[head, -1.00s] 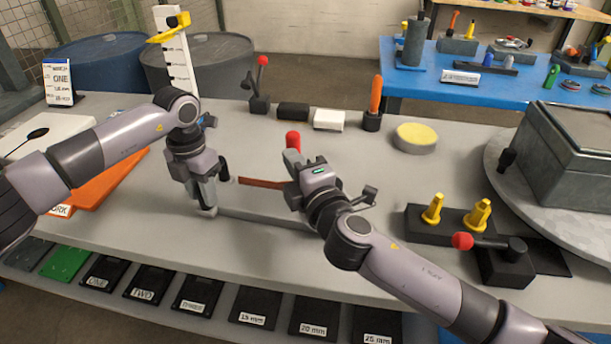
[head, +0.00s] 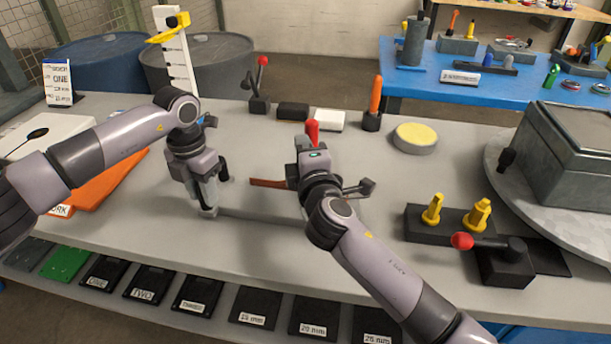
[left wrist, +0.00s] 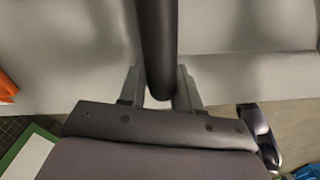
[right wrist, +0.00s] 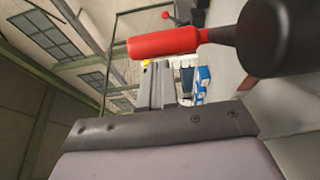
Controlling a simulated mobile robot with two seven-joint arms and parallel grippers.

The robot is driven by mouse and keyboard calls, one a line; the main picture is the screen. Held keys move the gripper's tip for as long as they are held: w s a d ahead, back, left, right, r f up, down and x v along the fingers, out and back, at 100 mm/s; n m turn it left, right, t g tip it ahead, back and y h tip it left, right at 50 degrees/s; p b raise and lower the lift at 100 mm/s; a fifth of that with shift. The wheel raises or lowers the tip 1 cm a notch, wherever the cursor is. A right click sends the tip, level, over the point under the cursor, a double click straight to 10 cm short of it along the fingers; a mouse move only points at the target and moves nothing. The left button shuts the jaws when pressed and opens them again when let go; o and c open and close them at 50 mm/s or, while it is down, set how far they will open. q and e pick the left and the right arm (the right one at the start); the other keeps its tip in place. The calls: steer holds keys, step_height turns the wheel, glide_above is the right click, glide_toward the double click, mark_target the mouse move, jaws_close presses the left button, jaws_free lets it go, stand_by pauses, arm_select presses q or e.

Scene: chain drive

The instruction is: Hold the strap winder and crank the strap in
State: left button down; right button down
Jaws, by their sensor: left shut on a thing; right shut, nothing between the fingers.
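My left gripper (head: 207,207) is shut on a dark rounded bar (left wrist: 158,45), which runs between its fingers in the left wrist view. It seems to be part of the strap winder, whose body is mostly hidden by the gripper. A brown strap (head: 266,183) stretches between the two grippers; its right end is hidden behind my right gripper (head: 311,148). My right gripper is shut and empty. A red handle (head: 312,128) shows just beyond it. In the right wrist view a red handle (right wrist: 165,42) on a black hub (right wrist: 280,38) lies across the fingertips; contact is unclear.
A black block with yellow pegs (head: 433,210) and a red-knobbed lever (head: 463,241) stand right of my right arm. A yellow-topped disc (head: 416,137) and a white block (head: 329,120) lie behind. An orange board (head: 108,180) lies under my left arm. Mid-table is mostly clear.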

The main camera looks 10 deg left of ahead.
steer(key=shift+w+d, duration=0.15)
steer(key=shift+w, duration=0.05)
stand_by(0.4)
steer(key=shift+s, duration=0.1)
steer(key=v, duration=1.2)
stand_by(0.5)
